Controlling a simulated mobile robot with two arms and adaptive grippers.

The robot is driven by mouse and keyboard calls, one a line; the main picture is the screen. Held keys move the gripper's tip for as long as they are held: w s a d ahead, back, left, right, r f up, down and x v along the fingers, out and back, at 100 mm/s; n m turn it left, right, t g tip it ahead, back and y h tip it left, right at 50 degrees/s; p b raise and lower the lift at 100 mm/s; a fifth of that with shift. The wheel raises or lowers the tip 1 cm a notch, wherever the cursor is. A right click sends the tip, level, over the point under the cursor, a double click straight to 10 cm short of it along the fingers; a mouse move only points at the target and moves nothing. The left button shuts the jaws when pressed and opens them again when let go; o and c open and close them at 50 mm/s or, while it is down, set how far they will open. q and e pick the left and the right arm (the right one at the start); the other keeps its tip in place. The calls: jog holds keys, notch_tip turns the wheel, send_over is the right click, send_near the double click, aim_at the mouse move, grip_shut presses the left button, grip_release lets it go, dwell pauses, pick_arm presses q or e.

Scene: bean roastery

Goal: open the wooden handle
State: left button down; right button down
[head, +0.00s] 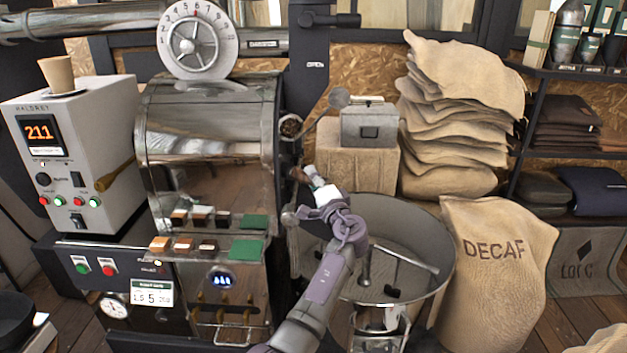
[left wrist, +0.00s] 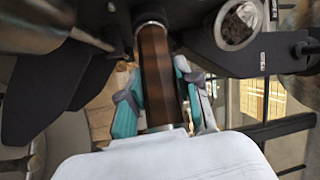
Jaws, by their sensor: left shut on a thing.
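The wooden handle (left wrist: 155,75) is a brown rod with a metal collar at its far end, in the middle of the left wrist view. My left gripper (left wrist: 160,100) has its teal-padded fingers on either side of it and is shut on it. In the head view my left gripper (head: 308,178) is at the right front of the steel roaster drum (head: 208,130), and it hides most of the handle there. My right gripper is in neither view.
A round steel cooling tray (head: 415,215) with a stirring arm lies just right of my gripper. A DECAF sack (head: 495,265) stands further right. A control box (head: 75,150) stands left.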

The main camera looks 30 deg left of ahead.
pick_arm(q)
jog(key=shift+d, duration=0.1)
jog(key=d+b, duration=0.5)
jog(key=d, duration=0.5)
jog(key=shift+s+d, duration=0.15)
jog(key=c, duration=0.8)
grip_release()
jog(key=v, duration=0.7)
jog(key=shift+s+d, duration=0.15)
jog(key=shift+d, duration=0.1)
